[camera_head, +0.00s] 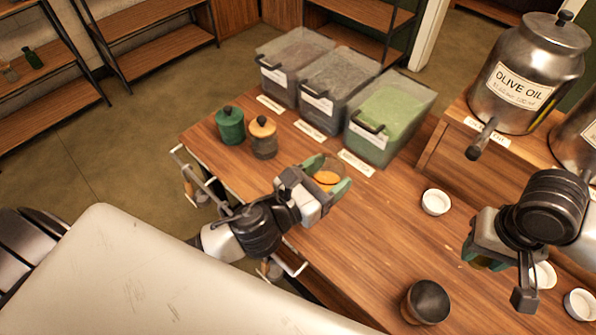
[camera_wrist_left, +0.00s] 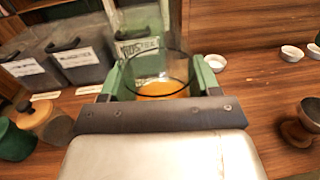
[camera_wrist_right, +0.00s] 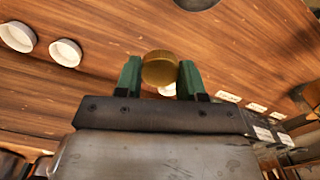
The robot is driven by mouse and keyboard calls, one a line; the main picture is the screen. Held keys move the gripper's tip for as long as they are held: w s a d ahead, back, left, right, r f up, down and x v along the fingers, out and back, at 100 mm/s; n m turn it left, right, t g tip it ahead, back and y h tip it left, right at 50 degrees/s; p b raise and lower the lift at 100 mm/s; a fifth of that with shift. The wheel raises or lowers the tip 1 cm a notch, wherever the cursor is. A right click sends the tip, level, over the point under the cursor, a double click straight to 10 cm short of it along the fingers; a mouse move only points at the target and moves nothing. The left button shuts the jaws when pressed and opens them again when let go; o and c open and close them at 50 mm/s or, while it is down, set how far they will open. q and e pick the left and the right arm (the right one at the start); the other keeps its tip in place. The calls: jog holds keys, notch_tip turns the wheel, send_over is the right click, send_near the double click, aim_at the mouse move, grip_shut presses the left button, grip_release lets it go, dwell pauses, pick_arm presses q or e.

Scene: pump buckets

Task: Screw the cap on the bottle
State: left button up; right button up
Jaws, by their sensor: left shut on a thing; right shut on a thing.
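A clear glass jar (camera_wrist_left: 158,68) with an open top and orange contents is held between the green fingers of my left gripper (camera_head: 328,184). It also shows in the head view (camera_head: 327,179), above the wooden counter near its middle. A round gold cap (camera_wrist_right: 160,68) is pinched between the fingertips of my right gripper (camera_wrist_right: 159,78). My right gripper is at the right of the head view, over the counter and well apart from the jar. The cap is mostly hidden behind my right gripper in the head view.
A dark bowl (camera_head: 427,302) and white dishes (camera_head: 436,202) sit on the right part. The olive oil urn (camera_head: 524,80) stands on a raised shelf.

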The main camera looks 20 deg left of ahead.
pick_arm(q)
jog(key=d+m+g+h, duration=0.1)
jog(key=w+d+m+h, duration=0.1)
jog(key=d, duration=0.1)
jog(key=w+d+m+g+h, duration=0.1)
jog(key=d+h, duration=0.1)
jog(key=shift+w+d+r+g, duration=0.1)
jog(key=shift+r+g, duration=0.15)
jog(key=shift+g, duration=0.05)
pick_arm(e)
jog(key=w+a+r+n, duration=0.3)
jog(key=a+r, duration=0.5)
jog(key=a, duration=0.4)
jog(key=w+a+r+n, duration=0.3)
jog(key=a+r+n, duration=0.2)
jog(key=a+r, duration=0.4)
jog(key=a, duration=0.3)
jog(key=shift+r, duration=0.3)
jog(key=shift+f, duration=2)
jog(key=shift+f, duration=0.1)
